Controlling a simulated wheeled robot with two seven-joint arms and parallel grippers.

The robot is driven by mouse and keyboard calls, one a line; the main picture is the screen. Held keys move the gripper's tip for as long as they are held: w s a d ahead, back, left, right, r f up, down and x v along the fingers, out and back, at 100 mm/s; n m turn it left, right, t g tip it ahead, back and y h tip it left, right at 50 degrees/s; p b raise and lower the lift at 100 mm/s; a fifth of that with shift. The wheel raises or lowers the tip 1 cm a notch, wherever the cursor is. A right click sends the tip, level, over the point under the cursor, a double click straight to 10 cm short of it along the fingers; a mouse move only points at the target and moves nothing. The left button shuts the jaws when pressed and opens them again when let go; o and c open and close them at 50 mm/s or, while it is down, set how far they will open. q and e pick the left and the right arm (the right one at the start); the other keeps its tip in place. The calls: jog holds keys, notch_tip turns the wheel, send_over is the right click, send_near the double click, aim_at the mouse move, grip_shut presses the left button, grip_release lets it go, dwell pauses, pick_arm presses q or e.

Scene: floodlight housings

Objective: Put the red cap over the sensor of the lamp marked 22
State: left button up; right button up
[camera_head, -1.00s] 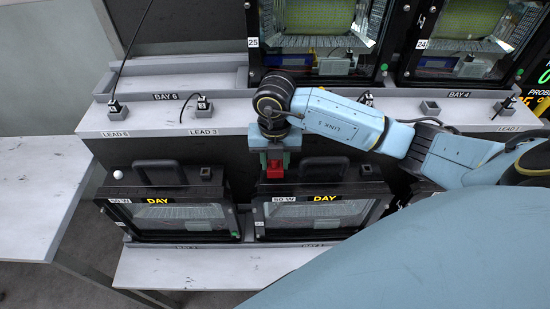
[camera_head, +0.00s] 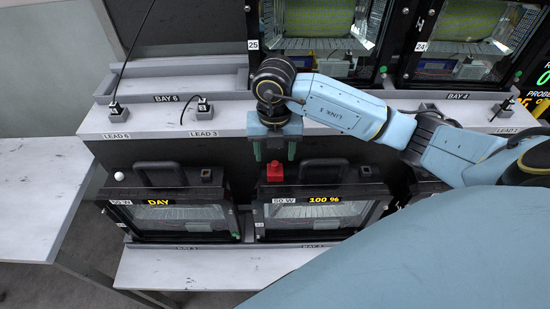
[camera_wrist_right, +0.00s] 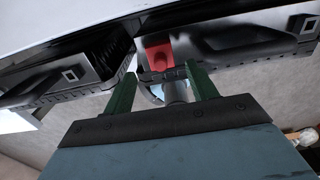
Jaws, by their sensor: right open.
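The red cap (camera_head: 275,172) sits upright on the top left of the lower right lamp (camera_head: 340,190), whose display reads 100 %. Whatever is under the cap is hidden. My right gripper (camera_head: 274,157) is open just above the cap, its green fingers apart and clear of it. In the right wrist view the cap (camera_wrist_right: 158,52) shows beyond the open fingertips (camera_wrist_right: 161,73). The lower left lamp (camera_head: 170,192) reads DAY and has a bare white sensor dome (camera_head: 119,176). The number tags of the lower lamps are too small to read. My left gripper is not in view.
Lamps marked 25 (camera_head: 253,44) and 24 (camera_head: 421,45) stand on the upper shelf (camera_head: 230,115). Plugs with leads (camera_head: 203,104) stand along its front edge. Black carrying handles (camera_head: 325,168) rise from the lower lamps. A bare table (camera_head: 40,190) is at left.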

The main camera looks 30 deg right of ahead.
aim_at(275, 163)
notch_tip(275, 163, up, 9)
jog(key=shift+f, duration=0.15)
dwell(0.6)
